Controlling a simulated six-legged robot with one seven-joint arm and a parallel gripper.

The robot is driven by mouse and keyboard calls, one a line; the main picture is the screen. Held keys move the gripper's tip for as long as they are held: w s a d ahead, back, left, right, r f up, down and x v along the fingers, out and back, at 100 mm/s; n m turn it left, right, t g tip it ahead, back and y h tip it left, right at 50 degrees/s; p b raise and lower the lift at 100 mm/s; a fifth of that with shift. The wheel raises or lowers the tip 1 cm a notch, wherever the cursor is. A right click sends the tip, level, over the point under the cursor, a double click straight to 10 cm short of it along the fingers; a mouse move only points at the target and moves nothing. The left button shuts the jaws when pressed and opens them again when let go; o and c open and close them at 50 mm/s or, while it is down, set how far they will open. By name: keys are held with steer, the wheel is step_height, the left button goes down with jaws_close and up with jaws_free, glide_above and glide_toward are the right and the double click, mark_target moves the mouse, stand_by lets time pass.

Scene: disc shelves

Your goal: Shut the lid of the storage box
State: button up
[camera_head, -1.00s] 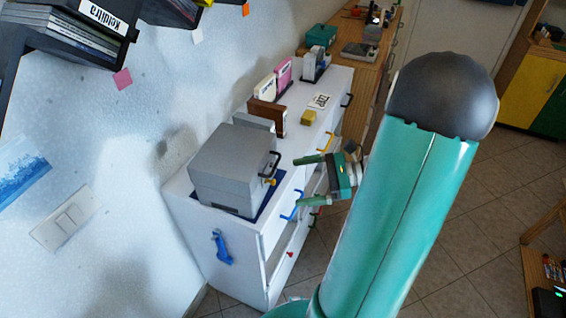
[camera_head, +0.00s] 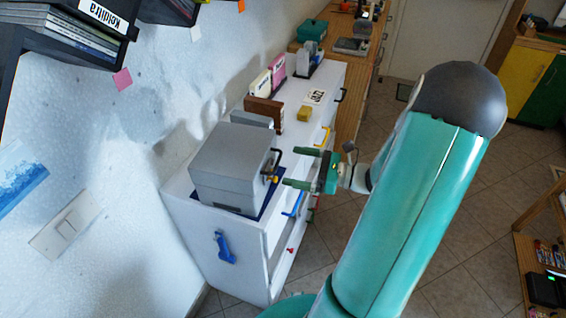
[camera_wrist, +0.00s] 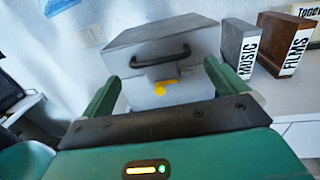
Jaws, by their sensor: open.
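The grey storage box (camera_head: 228,175) stands on the near end of the white cabinet. It also shows in the wrist view (camera_wrist: 155,92). Its lid (camera_wrist: 150,38) looks down or nearly down; I cannot tell whether a gap is left at the seam. A black handle (camera_wrist: 160,57) and a yellow latch (camera_wrist: 165,86) are on the front. My gripper (camera_head: 295,167) is open and empty, its green fingers pointing at the box front, just short of the handle. In the wrist view, the fingers of my gripper (camera_wrist: 160,85) stand left and right of the handle and latch.
A dark shelf (camera_head: 60,45) hangs at upper left.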

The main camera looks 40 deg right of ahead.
steer(key=x, duration=0.4)
steer(key=shift+w, duration=0.15)
steer(key=c, duration=1.1)
steer(key=shift+r, duration=0.15)
